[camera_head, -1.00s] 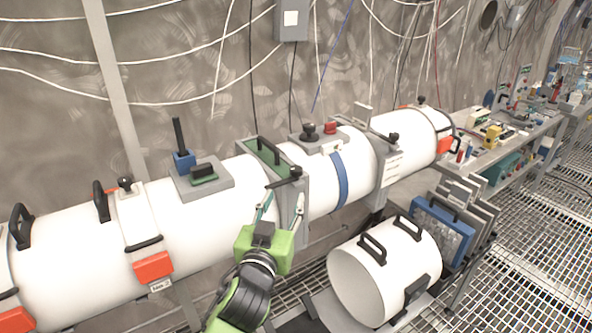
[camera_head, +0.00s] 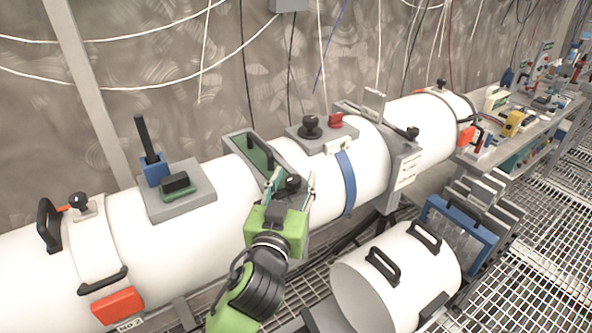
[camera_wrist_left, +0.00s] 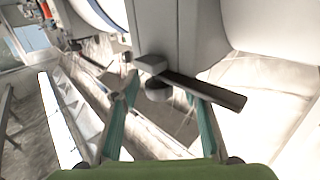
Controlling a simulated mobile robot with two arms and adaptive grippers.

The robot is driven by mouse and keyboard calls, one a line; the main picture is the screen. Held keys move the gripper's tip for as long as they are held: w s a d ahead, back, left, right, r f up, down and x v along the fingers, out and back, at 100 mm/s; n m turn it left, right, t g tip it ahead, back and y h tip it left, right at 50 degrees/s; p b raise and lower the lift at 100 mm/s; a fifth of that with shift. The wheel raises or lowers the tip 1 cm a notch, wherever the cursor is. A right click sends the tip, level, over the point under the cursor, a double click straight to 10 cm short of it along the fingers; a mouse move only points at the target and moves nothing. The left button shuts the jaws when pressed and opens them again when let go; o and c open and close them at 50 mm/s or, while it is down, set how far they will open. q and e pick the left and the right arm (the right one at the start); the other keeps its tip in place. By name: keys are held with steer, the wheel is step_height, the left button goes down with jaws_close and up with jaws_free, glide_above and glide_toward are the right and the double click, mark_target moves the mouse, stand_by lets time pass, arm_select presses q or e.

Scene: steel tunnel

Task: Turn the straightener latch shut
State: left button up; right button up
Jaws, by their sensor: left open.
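The straightener is the grey flange housing (camera_head: 235,142) across the white tube, with a green panel and black handle (camera_head: 258,152) in its top slot. Its latch, a dark knob with a bar, shows at the flange's front, partly hidden by my gripper (camera_head: 292,184). In the left wrist view the latch bar (camera_wrist_left: 210,92) sticks out to the right from a round pivot (camera_wrist_left: 158,91). My left gripper (camera_wrist_left: 162,100) is open, with its green fingers either side of the pivot. The bar crosses the right fingertip; I cannot tell if they touch. My right gripper is not in view.
A loose white tube section (camera_head: 395,275) with black handles lies below right. A blue-framed panel (camera_head: 458,232) stands beside it. Another latch (camera_head: 412,133) sits on the flange farther right. A cluttered bench (camera_head: 525,125) stands at the back right, beside a mesh floor.

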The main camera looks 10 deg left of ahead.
arm_select(q)
steer(key=shift+r, duration=0.1)
steer(key=shift+s+r, duration=0.1)
steer(key=shift+s, duration=0.1)
steer(key=shift+c, duration=0.7)
jaws_close()
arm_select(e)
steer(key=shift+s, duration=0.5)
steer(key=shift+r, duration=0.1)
